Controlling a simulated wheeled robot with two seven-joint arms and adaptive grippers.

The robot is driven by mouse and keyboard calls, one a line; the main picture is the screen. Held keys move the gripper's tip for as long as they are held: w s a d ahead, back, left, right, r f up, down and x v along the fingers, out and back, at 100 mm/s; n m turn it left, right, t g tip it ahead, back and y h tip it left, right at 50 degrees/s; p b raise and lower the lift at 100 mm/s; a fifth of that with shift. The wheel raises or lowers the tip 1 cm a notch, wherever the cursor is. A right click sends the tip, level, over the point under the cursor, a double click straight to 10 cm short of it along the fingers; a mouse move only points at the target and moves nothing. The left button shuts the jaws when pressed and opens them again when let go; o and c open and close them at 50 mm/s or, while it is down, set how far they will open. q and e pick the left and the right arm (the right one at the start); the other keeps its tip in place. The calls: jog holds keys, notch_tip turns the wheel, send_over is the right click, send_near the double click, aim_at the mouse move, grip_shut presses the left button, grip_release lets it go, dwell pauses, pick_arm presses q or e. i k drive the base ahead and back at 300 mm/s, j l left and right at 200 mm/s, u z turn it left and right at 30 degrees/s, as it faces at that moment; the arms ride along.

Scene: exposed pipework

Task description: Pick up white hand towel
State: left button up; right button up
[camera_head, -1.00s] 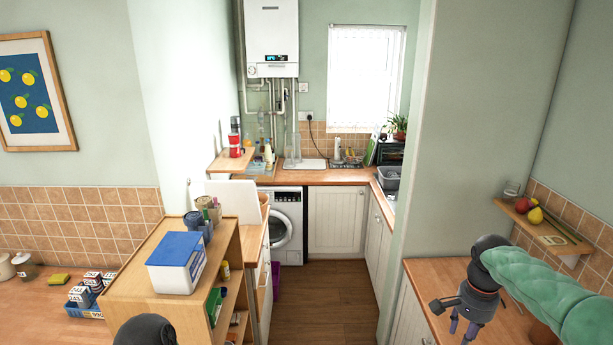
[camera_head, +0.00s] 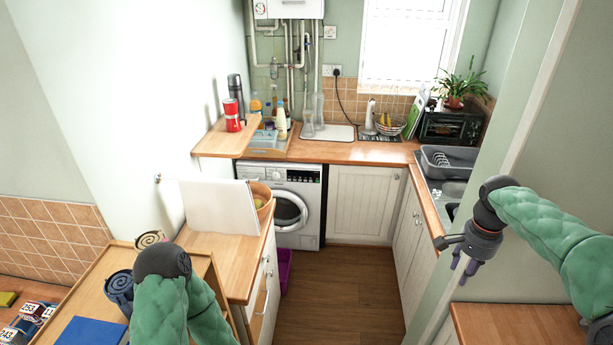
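My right gripper (camera_head: 464,270) hangs fingers down at right, above the nearer counter and far from the rolls. Its fingers look apart with nothing between them.
A blue-topped box (camera_head: 92,331) is on the shelf unit. Beyond it are a counter with a white panel (camera_head: 219,211) and a bowl (camera_head: 262,200). A washing machine (camera_head: 293,207), sink and dish rack (camera_head: 447,160) are farther back.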

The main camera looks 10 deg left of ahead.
aim_at(221, 206)
jog(key=i+j, duration=0.1)
jog(key=i, duration=1.85)
jog(key=i+l+z, duration=0.2)
jog(key=i, duration=0.65)
jog(key=i+l+z, duration=0.1)
jog(key=i+z, duration=0.15)
jog(key=i, duration=0.65)
jog(key=u, duration=5.1)
